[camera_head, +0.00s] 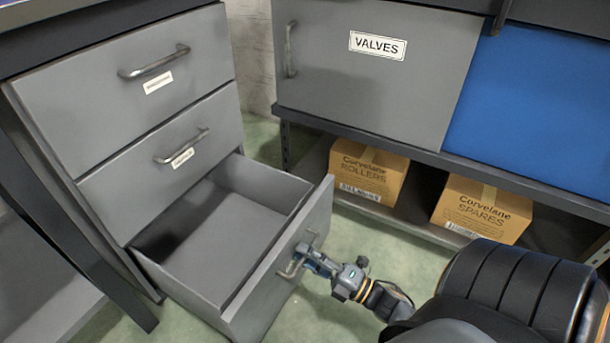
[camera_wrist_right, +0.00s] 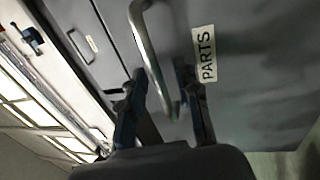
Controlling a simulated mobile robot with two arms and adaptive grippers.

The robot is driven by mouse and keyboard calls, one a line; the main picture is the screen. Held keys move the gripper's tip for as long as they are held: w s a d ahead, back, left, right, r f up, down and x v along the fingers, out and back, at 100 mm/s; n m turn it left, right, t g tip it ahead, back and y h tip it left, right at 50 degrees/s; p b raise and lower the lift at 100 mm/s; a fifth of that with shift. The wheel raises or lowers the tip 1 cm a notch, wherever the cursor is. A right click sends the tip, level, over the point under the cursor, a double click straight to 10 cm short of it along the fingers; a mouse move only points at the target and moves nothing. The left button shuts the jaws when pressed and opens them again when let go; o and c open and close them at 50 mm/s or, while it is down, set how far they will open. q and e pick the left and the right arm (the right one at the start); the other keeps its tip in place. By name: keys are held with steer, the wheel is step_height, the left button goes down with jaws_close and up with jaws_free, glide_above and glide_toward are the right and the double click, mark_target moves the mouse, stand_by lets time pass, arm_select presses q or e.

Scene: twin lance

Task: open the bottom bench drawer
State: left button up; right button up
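The bottom drawer (camera_head: 232,218) of the grey bench cabinet stands pulled well out, and its inside looks empty. Its front carries a metal bar handle (camera_head: 290,268), which also shows in the right wrist view (camera_wrist_right: 147,45) beside a PARTS label (camera_wrist_right: 204,54). My right gripper (camera_head: 307,258) is at this handle. In the right wrist view its two fingers (camera_wrist_right: 164,90) stand apart, with the lower end of the bar between them; whether either touches it is hard to tell. My left gripper is not in view.
Two closed drawers, the top drawer (camera_head: 125,88) and middle drawer (camera_head: 160,160), sit above the open one. A cabinet with a VALVES door (camera_head: 375,85) and blue panel (camera_head: 535,110) stands right, with cardboard boxes (camera_head: 365,170) on its low shelf. Green floor is clear between.

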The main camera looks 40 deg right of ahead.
steer(key=v, duration=1.1)
steer(key=shift+s, duration=0.3)
steer(key=shift+f, duration=0.1)
